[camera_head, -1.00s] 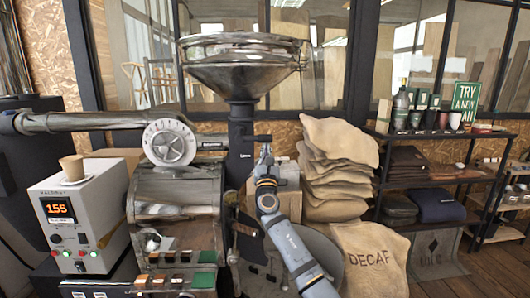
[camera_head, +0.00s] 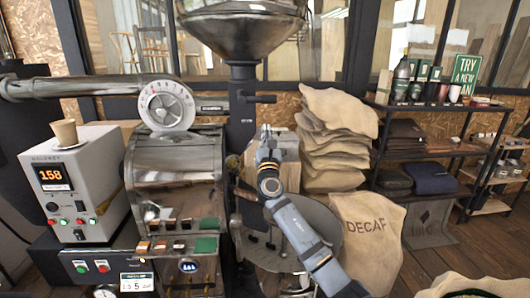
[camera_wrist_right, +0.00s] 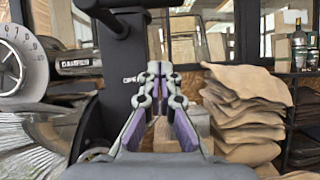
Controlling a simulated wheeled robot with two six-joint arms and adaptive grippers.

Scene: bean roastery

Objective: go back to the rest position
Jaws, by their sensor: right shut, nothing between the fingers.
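My right gripper (camera_head: 266,135) is in the middle of the head view, raised in front of the roaster's dark column and beside the stacked sacks. In the right wrist view my right gripper (camera_wrist_right: 159,70) has its fingertips together with nothing between them. The arm comes up from the lower right. My left gripper is not in the head view.
The roaster drum (camera_head: 175,190) with its round dial (camera_head: 166,105) stands left of my gripper, under a metal hopper (camera_head: 245,30). Stacked sacks (camera_head: 335,140) and a DECAF sack (camera_head: 362,240) are to the right. A control box (camera_head: 85,180) bears a cup (camera_head: 65,132).

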